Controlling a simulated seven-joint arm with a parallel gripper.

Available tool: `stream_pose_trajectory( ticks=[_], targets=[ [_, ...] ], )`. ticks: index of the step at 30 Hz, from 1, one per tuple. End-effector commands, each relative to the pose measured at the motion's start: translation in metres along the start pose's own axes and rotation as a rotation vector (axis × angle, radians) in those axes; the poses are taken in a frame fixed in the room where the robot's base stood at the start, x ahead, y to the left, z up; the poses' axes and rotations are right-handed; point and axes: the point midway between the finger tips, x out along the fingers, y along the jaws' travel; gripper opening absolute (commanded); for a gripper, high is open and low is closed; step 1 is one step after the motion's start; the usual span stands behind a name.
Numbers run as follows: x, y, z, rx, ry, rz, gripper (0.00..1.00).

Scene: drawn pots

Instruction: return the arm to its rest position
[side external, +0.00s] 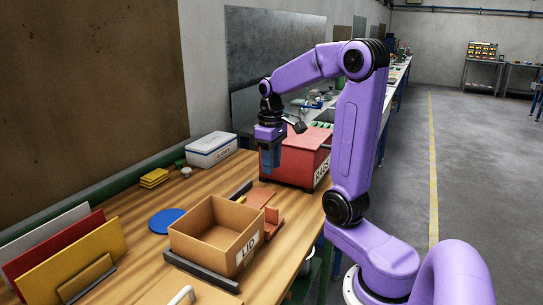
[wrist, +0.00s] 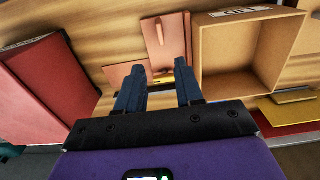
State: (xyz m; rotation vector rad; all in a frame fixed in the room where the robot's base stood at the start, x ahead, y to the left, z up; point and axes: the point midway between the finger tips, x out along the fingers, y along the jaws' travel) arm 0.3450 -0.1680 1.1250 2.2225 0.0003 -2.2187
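My purple arm is raised over the wooden bench. My gripper (side external: 271,164) hangs pointing down in the side external view, in front of the red box with a label reading "RAGS" (side external: 296,158). In the wrist view my gripper (wrist: 160,72) shows two dark blue fingers held apart, with nothing between them. An open cardboard box with a label reading "LID" (side external: 197,247) stands on the bench below and nearer the side camera. It also shows at the right in the wrist view (wrist: 225,50), and its inside looks empty there.
Reddish-brown pieces (side external: 271,216) lie beside the cardboard box. A blue disc (side external: 167,221), yellow blocks (side external: 154,178) and a white box (side external: 211,149) sit along the wall side. Upright coloured panels (side external: 75,240) stand at the left. The floor aisle (side external: 480,190) at the right is clear.

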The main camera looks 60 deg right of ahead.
Motion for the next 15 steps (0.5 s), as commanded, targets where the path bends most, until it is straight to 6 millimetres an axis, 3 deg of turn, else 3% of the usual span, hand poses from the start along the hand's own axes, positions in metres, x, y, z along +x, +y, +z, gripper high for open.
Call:
stream_pose_trajectory(
  ticks=[6,15],
  targets=[
    [-0.016,0.0,0.0,0.0,0.001,0.0,0.36],
    [-0.018,0.0,0.0,0.001,-0.001,0.0,0.36]
  ],
)
